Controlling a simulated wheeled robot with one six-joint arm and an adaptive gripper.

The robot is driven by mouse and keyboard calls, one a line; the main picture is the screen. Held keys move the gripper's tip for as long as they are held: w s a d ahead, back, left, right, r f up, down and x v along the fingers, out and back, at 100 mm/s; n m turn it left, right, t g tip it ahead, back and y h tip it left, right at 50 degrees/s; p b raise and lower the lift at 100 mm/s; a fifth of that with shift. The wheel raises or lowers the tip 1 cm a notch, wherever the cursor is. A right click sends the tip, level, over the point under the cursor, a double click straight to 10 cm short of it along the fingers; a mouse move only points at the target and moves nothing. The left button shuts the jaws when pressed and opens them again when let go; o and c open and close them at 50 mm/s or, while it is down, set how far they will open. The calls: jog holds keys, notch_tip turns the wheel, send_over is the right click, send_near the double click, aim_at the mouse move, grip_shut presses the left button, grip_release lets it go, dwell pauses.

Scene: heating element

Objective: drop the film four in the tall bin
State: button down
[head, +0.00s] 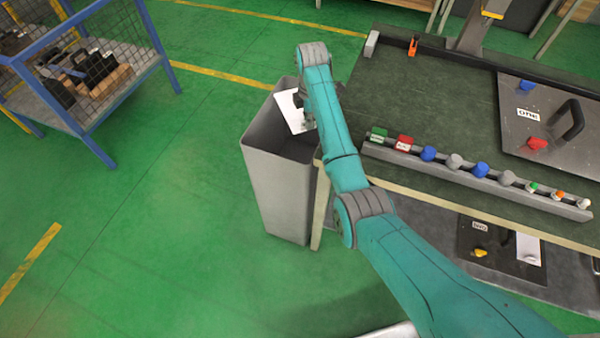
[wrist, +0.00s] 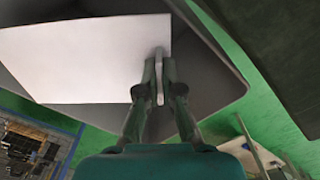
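The tall bin (head: 277,190) is a grey, open-topped box on the floor at the table's left end. A white sheet, the film (head: 291,110), is over the bin's mouth in the head view; no label on it is readable. In the wrist view the film (wrist: 85,60) lies flat across the view with the dark bin (wrist: 215,95) behind it. My gripper (wrist: 160,75) is shut on a thin tab at the film's edge. In the head view my gripper (head: 309,120) is partly hidden by my arm and is above the bin opening.
The dark-topped table (head: 440,100) is right of the bin, with a rail (head: 480,180) of coloured knobs and a panel marked "ONE" (head: 560,110). A lower shelf holds another panel (head: 500,262) with a white sheet. A blue cage cart (head: 90,110) stands left; the green floor between is clear.

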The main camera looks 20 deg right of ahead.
jog(key=shift+f, duration=0.1)
jog(key=c, duration=1.2)
grip_release()
jog(key=shift+c, duration=0.2)
